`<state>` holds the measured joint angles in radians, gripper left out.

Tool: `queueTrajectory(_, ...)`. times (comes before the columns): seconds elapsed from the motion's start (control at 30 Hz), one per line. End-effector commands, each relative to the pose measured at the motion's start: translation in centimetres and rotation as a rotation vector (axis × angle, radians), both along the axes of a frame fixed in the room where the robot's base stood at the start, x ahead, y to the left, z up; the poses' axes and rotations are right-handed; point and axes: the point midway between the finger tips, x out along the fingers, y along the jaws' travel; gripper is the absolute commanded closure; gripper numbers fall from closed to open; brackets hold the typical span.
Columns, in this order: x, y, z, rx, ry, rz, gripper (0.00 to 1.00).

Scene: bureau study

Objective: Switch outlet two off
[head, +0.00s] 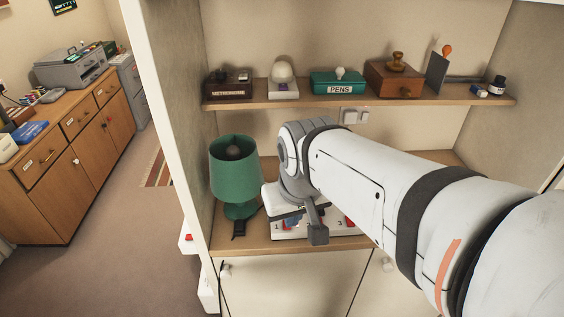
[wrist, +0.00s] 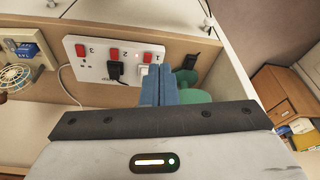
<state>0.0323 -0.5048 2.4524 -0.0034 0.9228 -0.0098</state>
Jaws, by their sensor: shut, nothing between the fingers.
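The white outlet strip (head: 285,233) lies on the lower shelf board, partly hidden by my arm in the head view. In the wrist view the strip (wrist: 98,72) appears upside down, with red switches by the numerals 3, 2 and 1. The middle red switch (wrist: 115,54) is by numeral 2, with a black plug (wrist: 113,73) below it. Whether that switch is on or off is too small to tell. My gripper (wrist: 166,68) is shut and empty, its fingertips close to the switch by numeral 1; contact cannot be told. It also shows in the head view (head: 318,236).
A green lamp (head: 235,170) stands left of the strip, with a black plug-like piece (head: 239,229) in front of it. The upper shelf (head: 300,102) holds a metronome, a pens box and a wooden box. Cabinet doors (head: 290,282) are below.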

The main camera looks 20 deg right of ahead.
Motion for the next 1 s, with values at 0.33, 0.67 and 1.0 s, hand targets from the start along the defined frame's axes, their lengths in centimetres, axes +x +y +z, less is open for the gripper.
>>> queueTrajectory(0.33, 7.6, -6.0, -1.4, 0.012, 0.144, -0.141, 1.00)
queueTrajectory(0.67, 12.3, -12.1, -4.0, 0.040, 0.247, -0.239, 1.00)
queueTrajectory(1.0, 13.2, -13.5, -4.5, 0.046, 0.267, -0.258, 1.00)
